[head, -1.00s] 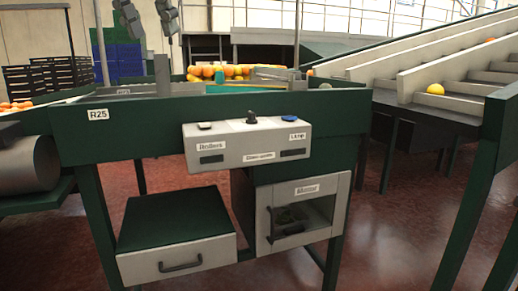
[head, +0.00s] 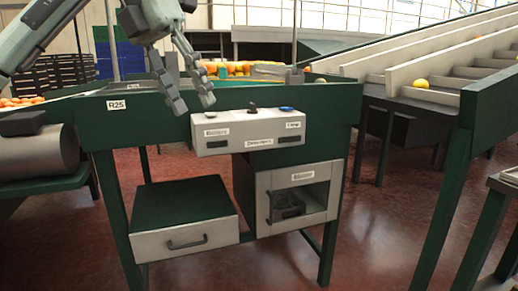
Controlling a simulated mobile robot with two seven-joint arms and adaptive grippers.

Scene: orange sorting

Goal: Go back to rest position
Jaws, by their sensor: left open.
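My left gripper (head: 192,105) comes in from the upper left in the head view. It hangs open and empty, fingers pointing down, in front of the green sorting table's front panel and just left of the grey control box (head: 247,131). I cannot tell whether it touches the panel. The control box carries a blue button, a dark knob and labels. My right gripper is not in view.
Oranges (head: 238,69) lie behind. A conveyor (head: 440,72) carries a yellow fruit (head: 421,83). Red floor (head: 375,230) is open at right.

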